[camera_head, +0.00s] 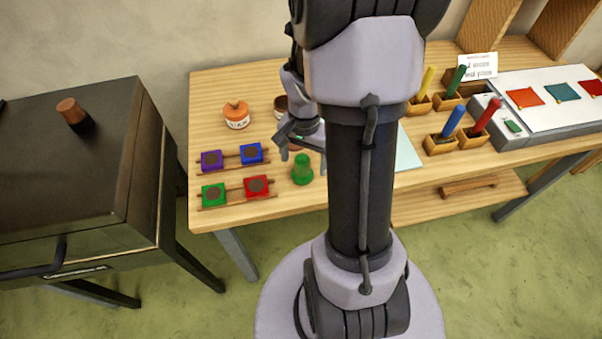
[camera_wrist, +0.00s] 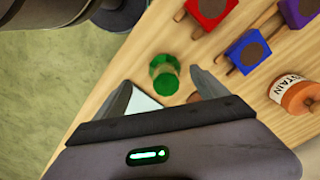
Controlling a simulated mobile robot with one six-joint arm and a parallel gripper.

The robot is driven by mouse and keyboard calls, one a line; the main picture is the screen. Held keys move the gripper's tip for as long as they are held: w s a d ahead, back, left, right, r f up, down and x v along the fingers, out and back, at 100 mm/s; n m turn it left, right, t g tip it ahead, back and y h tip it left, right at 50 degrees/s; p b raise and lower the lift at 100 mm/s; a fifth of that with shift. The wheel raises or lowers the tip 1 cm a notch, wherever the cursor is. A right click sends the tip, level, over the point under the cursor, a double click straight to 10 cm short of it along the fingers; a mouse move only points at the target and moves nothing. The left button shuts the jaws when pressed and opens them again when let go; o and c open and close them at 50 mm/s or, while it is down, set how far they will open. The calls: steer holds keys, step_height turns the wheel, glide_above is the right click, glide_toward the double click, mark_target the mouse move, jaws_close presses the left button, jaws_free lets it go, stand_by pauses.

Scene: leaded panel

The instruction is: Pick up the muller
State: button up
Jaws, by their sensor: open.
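The muller appears to be the green piece with a rounded knob (camera_head: 302,170), standing upright near the front edge of the wooden table. In the wrist view it (camera_wrist: 165,74) lies ahead, between the lines of my two fingers. My gripper (camera_head: 302,147) is open and empty, above and just behind the muller in the head view. In the wrist view the gripper's fingertips (camera_wrist: 160,82) are spread to either side of it. I cannot tell the exact height gap. My arm hides part of the table to the right of the muller.
Purple, blue, green and red blocks (camera_head: 257,186) sit on wooden rails left of the muller. An orange stain jar (camera_head: 237,114) stands behind them. A pale sheet (camera_head: 407,150) lies right of my arm. A dark cabinet (camera_head: 75,170) stands left of the table (camera_head: 215,95).

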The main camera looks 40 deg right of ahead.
mark_target(302, 169)
steer(key=f+b, duration=0.1)
steer(key=f, duration=0.1)
steer(key=f+b, duration=0.1)
steer(key=f, duration=0.1)
steer(key=w+f, duration=0.1)
steer(key=f, duration=0.1)
steer(key=shift+d+b, duration=0.1)
steer(key=shift+b, duration=0.3)
steer(key=shift+r, duration=0.2)
steer(key=shift+c, duration=0.4)
jaws_close()
